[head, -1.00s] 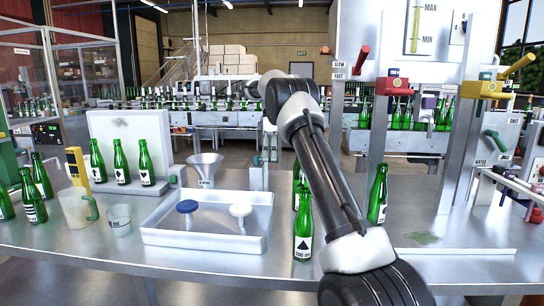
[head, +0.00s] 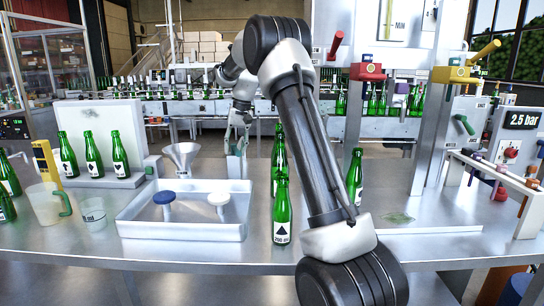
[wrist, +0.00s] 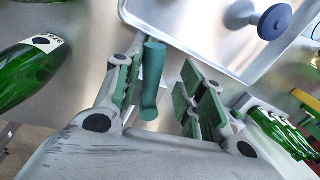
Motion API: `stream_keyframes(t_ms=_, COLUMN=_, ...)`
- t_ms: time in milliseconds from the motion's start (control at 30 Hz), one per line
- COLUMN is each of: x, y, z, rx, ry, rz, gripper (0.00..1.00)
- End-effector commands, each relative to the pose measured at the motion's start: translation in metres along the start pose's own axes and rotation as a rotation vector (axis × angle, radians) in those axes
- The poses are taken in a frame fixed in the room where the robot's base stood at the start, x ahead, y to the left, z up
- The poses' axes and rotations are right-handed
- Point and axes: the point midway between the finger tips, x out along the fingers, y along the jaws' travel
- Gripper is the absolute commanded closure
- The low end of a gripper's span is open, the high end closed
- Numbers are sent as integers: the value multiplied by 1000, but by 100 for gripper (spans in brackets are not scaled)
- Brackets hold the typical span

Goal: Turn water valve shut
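A green lever (head: 464,125) sits on a grey panel at the right in the head view; it was the one beside the WATER lettering in the earlier frame. It is tilted. My gripper (head: 238,135) is far to its left, low behind the white tray. In the wrist view my gripper (wrist: 163,68) is open, its green-padded fingers on either side of a dark green handle (wrist: 152,78). The handle is nearer the left finger; I cannot tell whether they touch. A grey block (head: 237,166) stands below my gripper in the head view.
The white tray (head: 130,226) holds a blue-topped and a white-topped piece. Green bottles (head: 281,215) stand right of it, near my arm. A funnel (head: 182,155) stands to the left. A yellow lever (head: 482,52) and a 2.5 bar display (head: 521,120) are at the right.

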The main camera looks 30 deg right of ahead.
Motion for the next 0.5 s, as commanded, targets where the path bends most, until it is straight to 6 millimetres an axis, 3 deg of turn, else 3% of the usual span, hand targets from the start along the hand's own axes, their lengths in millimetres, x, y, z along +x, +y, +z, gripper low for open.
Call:
stream_keyframes(t_ms=133, x=2, y=-12, z=0, rx=206, ry=42, rz=1, gripper=61)
stream_keyframes(t_ms=200, x=-18, y=-11, z=-1, rx=198, ry=44, rz=-1, gripper=61)
stream_keyframes(t_ms=500, x=-71, y=-11, z=2, rx=195, ry=41, rz=0, gripper=61)
